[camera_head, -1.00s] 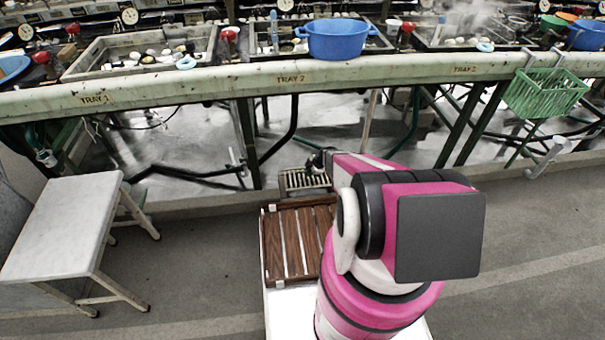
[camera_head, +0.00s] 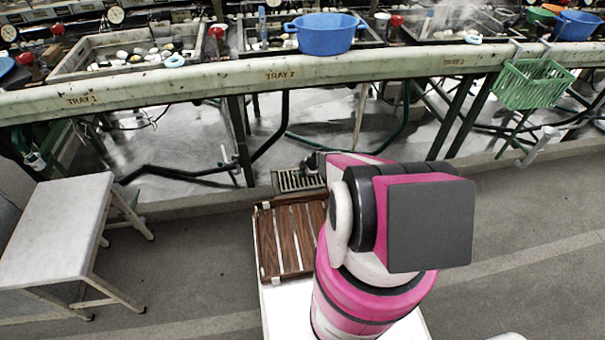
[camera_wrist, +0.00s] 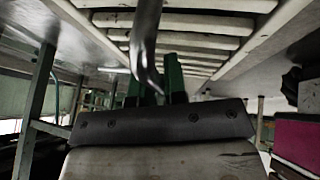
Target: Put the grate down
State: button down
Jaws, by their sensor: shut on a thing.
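The grate (camera_head: 298,180) is a small slatted piece. It lies level, low at the foot of the bench, just beyond my base. In the wrist view its pale slats (camera_wrist: 185,20) fill the top of the picture. A curved grey metal bar (camera_wrist: 145,45), seemingly its handle, comes down between my fingers. My gripper (camera_wrist: 157,82) is shut on the grate. In the head view my arm hides most of the gripper and the grate's right end. I cannot tell whether the grate touches the floor.
A long bench (camera_head: 200,82) with basins runs across, its legs and pipes behind the grate. A brown slatted rack (camera_head: 290,240) sits on my base. A white stool (camera_head: 58,230) stands left. A green basket (camera_head: 533,84) hangs at right. Floor between stool and base is clear.

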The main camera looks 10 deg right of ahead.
jog(key=shift+f, duration=0.5)
jog(key=c, duration=1.2)
grip_release()
jog(key=shift+o, duration=0.2)
jog(key=shift+r, duration=0.55)
jog(key=v, duration=1.2)
jog(key=s+a+r+m+g+h, duration=0.1)
jog(key=s+a+r+m+h, duration=0.1)
jog(key=s+r+m, duration=0.4)
jog(key=s+a+r+m+h, duration=0.1)
jog(key=s+r+m, duration=0.5)
jog(key=r, duration=1)
jog(key=s+a+r+m+g+h, duration=0.1)
jog(key=s+a+r+m+h, duration=0.1)
jog(key=s+r+m, duration=0.4)
notch_tip(320, 180, up, 5)
jog(key=shift+s+a+r+m+g+h, duration=0.1)
jog(key=shift+s+a+m+g+h, duration=0.2)
jog(key=shift+s+m, duration=0.1)
